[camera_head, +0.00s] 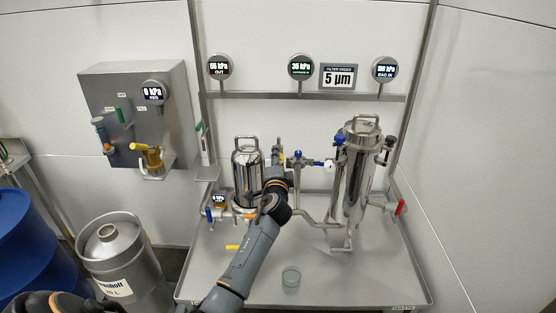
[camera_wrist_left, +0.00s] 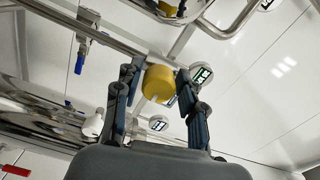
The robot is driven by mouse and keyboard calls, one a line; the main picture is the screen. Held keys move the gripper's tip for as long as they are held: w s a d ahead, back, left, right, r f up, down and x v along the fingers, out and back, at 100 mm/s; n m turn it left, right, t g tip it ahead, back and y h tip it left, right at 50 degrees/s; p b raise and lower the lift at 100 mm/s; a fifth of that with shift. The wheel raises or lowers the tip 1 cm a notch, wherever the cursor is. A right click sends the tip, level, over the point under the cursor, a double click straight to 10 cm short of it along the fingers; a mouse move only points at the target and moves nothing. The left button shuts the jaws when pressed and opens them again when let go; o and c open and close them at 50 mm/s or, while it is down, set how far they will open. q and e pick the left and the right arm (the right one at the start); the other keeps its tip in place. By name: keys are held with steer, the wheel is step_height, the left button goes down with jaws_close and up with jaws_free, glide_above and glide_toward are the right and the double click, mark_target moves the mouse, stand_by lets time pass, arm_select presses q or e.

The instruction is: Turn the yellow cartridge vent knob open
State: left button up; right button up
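The yellow vent knob (camera_wrist_left: 158,84) shows in the left wrist view, between the two fingers of my left gripper (camera_wrist_left: 157,76). The fingers stand apart on either side of it, and I see no clear contact. In the head view a small yellow part (camera_head: 282,158) shows just beyond my left arm's wrist, beside the shorter steel housing (camera_head: 248,172). My left arm crosses the middle of that view and hides the gripper's fingers. The knob's turn position is not clear. My right gripper is not in view.
The taller steel housing (camera_head: 357,175) stands to the right, with a red-handled valve (camera_head: 400,207). Blue-handled valves and pipes lie between the housings. A steel keg (camera_head: 120,262) and blue drum (camera_head: 35,245) are at left.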

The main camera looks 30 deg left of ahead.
arm_select(q)
steer(key=shift+o, duration=0.4)
steer(key=shift+s+d+f, duration=0.1)
steer(key=shift+s+d, duration=0.05)
steer(key=shift+s, duration=0.05)
steer(key=v, duration=1.1)
steer(key=shift+s, duration=0.3)
